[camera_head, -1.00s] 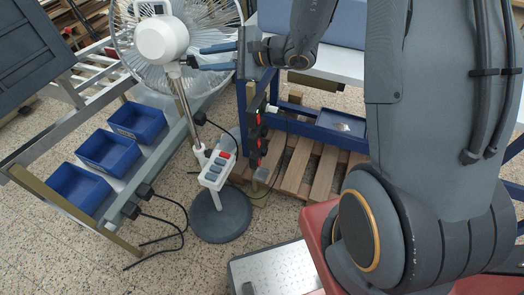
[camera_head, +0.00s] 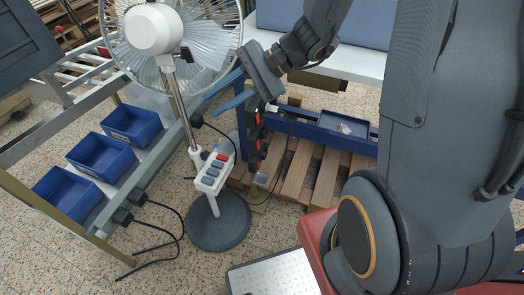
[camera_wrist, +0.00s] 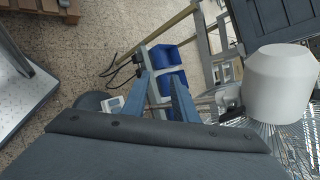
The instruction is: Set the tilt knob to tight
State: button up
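The pedestal fan has a white motor housing (camera_head: 153,29) above a pole. A small dark knob (camera_head: 187,54) shows at the right of its neck in the head view. I take it for the tilt knob; its setting is too small to read. My gripper (camera_head: 211,104) is open and empty, its blue fingers pointing down and left, below the knob and right of the pole. In the wrist view my gripper (camera_wrist: 160,76) has its fingers apart with nothing between them. The fan housing (camera_wrist: 281,82) is at the right, with a dark part (camera_wrist: 231,114) beside its neck.
The fan's control box (camera_head: 215,172) and round base (camera_head: 219,222) stand below my gripper. Blue bins (camera_head: 102,154) line a bench at the left. A power strip (camera_head: 254,143) hangs near a wooden pallet (camera_head: 300,170). Cables lie on the floor.

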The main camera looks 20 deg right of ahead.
jog(key=s+d+f+n+g+h+b, duration=0.4)
jog(key=s+d+f+n+h+b, duration=0.2)
jog(key=s+f, duration=0.3)
jog(key=shift+d+f+n+h, duration=0.5)
jog(key=shift+d+f+n, duration=0.15)
jog(key=shift+d, duration=0.25)
